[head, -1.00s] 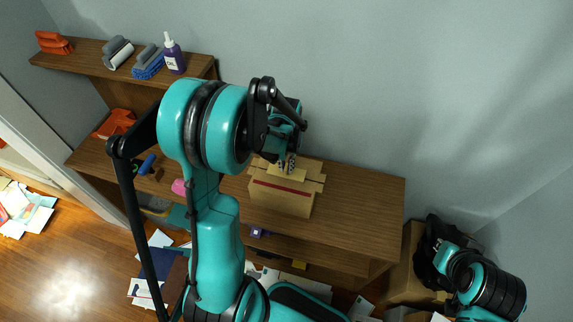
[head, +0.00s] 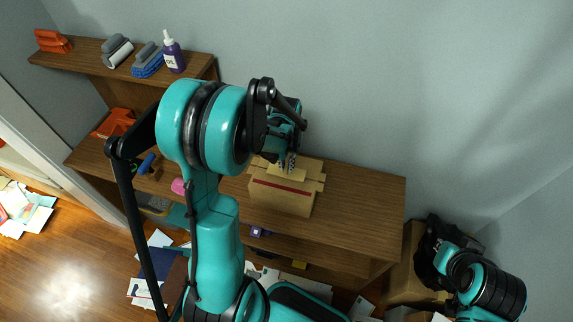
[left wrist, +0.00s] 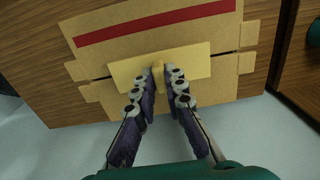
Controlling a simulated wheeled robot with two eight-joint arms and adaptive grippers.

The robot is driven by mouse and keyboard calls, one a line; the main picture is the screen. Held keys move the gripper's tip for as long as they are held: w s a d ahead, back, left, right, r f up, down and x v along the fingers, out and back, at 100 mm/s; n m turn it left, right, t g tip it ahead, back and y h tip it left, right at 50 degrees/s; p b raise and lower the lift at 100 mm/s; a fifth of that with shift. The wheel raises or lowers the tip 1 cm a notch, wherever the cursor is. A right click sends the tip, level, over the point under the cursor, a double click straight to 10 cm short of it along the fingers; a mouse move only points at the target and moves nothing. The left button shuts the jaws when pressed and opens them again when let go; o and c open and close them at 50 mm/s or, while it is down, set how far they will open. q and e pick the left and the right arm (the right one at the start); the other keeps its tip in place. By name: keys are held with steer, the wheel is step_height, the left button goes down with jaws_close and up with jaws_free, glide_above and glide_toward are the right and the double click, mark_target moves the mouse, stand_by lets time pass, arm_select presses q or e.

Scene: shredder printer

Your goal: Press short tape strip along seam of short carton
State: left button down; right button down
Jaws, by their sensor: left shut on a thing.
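The short carton (head: 282,196) stands on the wooden desk with a red stripe on its near side. Its top flaps meet at a dark seam, seen in the left wrist view on the carton (left wrist: 215,30). A pale yellow tape strip (left wrist: 192,62) lies over the middle of the seam, lengthwise along it; the strip (head: 287,173) also shows in the head view. My left gripper (left wrist: 158,75) is shut on a small raised part at the strip's middle, fingers pointing down at the carton top. My right gripper (head: 440,255) is at the lower right, away from the carton; its fingers are unclear.
The wooden desk (head: 365,195) is clear right of the carton. A raised shelf (head: 90,60) at the left holds an orange tool, a roller, a blue brush and a purple bottle (head: 173,55). A pink item (head: 178,186) sits left of the carton. Papers litter the floor.

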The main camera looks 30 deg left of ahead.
arm_select(q)
steer(key=shift+f+b, duration=0.4)
stand_by(0.7)
steer(key=c, duration=1.5)
jaws_free()
step_height(320, 180, up, 12)
steer(key=s+d+m+t+b, duration=0.2)
steer(key=s+d+t+b, duration=0.2)
steer(key=s+d+t, duration=0.3)
steer(key=s+d, duration=0.3)
steer(key=s, duration=0.1)
steer(key=shift+d+f+m, duration=0.15)
steer(key=shift+d+m, duration=0.15)
steer(key=shift+m, duration=0.1)
